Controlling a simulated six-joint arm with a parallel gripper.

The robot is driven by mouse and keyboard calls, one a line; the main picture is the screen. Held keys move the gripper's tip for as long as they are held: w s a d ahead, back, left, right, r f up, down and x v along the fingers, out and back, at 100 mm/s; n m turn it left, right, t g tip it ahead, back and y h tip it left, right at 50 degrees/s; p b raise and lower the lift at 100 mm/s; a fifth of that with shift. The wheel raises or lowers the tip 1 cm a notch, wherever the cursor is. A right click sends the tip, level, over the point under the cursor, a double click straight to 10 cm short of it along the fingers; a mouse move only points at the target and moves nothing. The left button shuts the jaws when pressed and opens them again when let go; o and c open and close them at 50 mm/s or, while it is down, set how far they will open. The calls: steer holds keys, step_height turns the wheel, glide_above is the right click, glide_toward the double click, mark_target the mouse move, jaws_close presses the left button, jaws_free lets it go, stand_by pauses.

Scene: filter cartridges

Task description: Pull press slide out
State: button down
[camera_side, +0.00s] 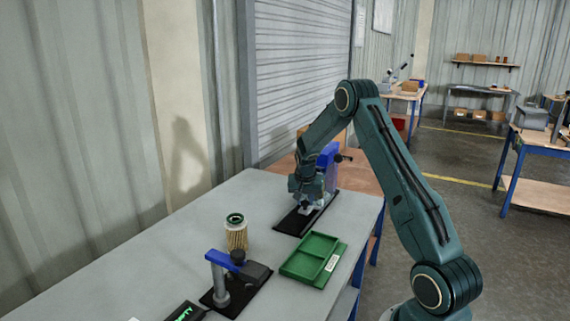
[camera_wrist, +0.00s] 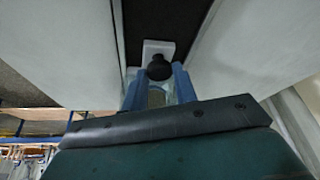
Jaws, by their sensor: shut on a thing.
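The press has a blue-purple upright (camera_side: 331,158) and a black base plate (camera_side: 287,224) at the far part of the grey table. In the wrist view, a pale grey slide block (camera_wrist: 151,47) with a round black knob (camera_wrist: 159,67) sits on the dark track (camera_wrist: 163,17). My gripper (camera_side: 307,207) is low over the base plate, in front of the upright. Its blue fingers show in the wrist view (camera_wrist: 158,80), shut on the slide's knob, one on each side. In the side view my gripper hides most of the slide.
A filter cartridge (camera_side: 237,236) with a green top stands on the table (camera_side: 150,262). A green tray (camera_side: 318,244) lies near the right edge. The table's left side is clear.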

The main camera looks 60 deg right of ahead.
steer(key=a, duration=1.2)
steer(key=c, duration=1.1)
jaws_free()
steer(key=shift+a, duration=0.1)
steer(key=shift+c, duration=0.2)
steer(key=shift+o, duration=0.2)
steer(key=shift+r, duration=0.1)
steer(key=shift+r, duration=0.15)
steer(key=v, duration=1.3)
steer(key=shift+r, duration=0.15)
